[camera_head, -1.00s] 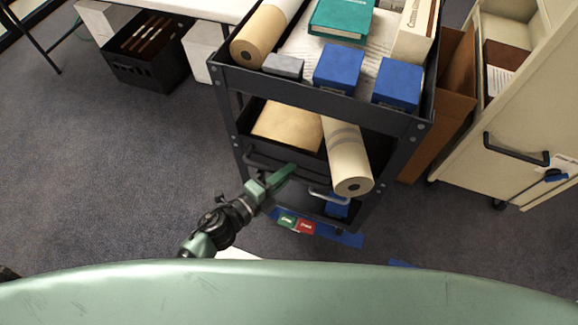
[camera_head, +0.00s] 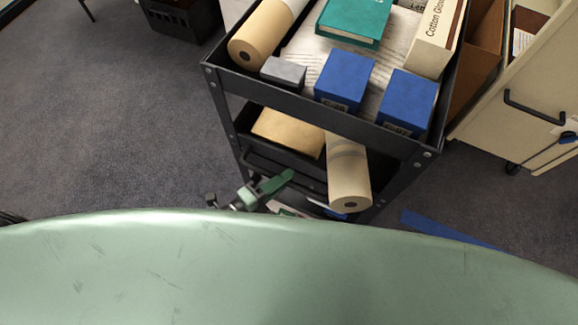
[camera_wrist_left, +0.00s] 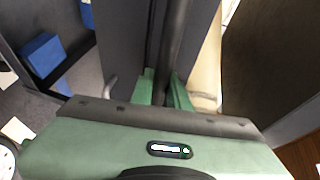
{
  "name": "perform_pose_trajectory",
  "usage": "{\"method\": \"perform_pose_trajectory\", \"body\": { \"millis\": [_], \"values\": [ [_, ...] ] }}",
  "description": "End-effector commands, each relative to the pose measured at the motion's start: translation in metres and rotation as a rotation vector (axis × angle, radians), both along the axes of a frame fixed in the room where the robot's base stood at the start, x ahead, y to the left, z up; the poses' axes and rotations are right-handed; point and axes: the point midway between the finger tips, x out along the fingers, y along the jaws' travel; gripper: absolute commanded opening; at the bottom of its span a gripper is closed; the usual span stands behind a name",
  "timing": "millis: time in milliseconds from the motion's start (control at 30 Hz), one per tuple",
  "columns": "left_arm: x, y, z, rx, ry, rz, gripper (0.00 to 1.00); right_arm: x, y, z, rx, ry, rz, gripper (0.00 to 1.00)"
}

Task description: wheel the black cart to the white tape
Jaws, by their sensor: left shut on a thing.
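The black cart (camera_head: 300,105) stands upright in front of me, its top tray and lower shelves loaded. My left gripper (camera_head: 272,184) is at the cart's near side, below the top tray. In the left wrist view its green fingers (camera_wrist_left: 163,90) are closed around a dark bar of the cart (camera_wrist_left: 173,45). My right gripper is not in view. I cannot make out white tape on the floor; my own green body hides the floor close to me.
The cart carries blue boxes (camera_head: 343,78), a teal box (camera_head: 353,20), a grey box (camera_head: 283,73) and paper rolls (camera_head: 348,175). A cream cabinet (camera_head: 520,125) stands right. Blue tape (camera_head: 450,229) lies on the floor. A black crate (camera_head: 180,18) is far left; carpet (camera_head: 100,120) there is clear.

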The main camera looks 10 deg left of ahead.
Motion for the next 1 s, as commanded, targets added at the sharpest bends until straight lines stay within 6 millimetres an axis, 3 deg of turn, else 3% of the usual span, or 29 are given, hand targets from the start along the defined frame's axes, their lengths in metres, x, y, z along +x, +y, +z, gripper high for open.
{"method": "perform_pose_trajectory", "body": {
  "millis": [200,667,700,767,1000],
  "values": [
    [-0.016,0.005,-0.002,0.003,0.003,0.001,0.0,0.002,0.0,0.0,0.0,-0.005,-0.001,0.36],
    [-0.019,0.007,-0.002,0.003,0.003,0.002,0.0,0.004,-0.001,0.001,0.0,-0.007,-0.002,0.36],
    [-0.019,0.007,-0.002,0.003,0.003,0.002,0.19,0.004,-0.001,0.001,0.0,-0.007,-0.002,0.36],
    [-0.019,0.007,-0.002,0.003,0.003,0.001,0.36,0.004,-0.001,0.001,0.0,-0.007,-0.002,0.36],
    [-0.019,0.006,0.0,0.001,0.001,0.001,0.38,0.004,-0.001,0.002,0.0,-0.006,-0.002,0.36]
  ]
}}
